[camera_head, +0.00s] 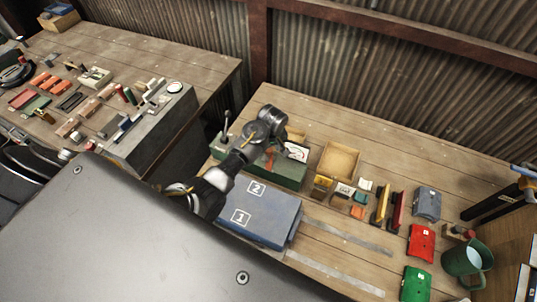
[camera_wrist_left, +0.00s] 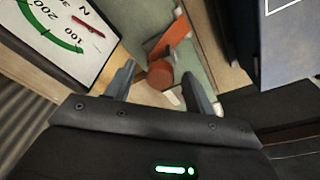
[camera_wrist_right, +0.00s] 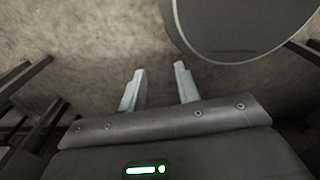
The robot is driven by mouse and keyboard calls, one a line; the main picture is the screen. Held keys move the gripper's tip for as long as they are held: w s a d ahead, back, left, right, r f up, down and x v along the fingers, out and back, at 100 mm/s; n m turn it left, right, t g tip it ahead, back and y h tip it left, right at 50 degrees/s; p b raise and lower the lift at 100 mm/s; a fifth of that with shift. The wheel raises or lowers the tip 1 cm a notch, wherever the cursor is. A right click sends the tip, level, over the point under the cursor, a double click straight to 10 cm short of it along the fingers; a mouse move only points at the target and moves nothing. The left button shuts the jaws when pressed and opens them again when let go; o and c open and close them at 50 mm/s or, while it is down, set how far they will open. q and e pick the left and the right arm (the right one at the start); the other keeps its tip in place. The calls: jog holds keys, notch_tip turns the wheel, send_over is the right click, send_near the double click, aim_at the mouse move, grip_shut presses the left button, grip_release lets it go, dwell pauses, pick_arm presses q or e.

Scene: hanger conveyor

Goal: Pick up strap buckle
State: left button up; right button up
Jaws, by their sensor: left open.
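An orange piece (camera_head: 269,157) shows below my left gripper (camera_head: 279,139), by a green box (camera_head: 260,174) on the right-hand table. In the left wrist view, an orange strip (camera_wrist_left: 175,32) and a rounder orange part (camera_wrist_left: 160,73) lie between and just beyond the fingers of my left gripper (camera_wrist_left: 158,72). The left gripper is open and empty. I cannot tell whether this orange piece is the strap buckle. My right gripper (camera_wrist_right: 160,70) is open and empty in the right wrist view, above a bare floor; the head view does not show it.
A white-faced gauge (camera_wrist_left: 84,32) sits beside the left gripper. A blue case (camera_head: 265,214) marked 1 and 2 lies in front of the green box. A wooden tray (camera_head: 338,160) and several small parts stand to the right, with a green mug (camera_head: 466,262). The table's back is clear.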

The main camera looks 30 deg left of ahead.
pick_arm(q)
jog(key=c, duration=1.1)
jog(key=shift+r, duration=0.15)
jog(key=shift+c, duration=0.2)
notch_tip(320, 180, up, 10)
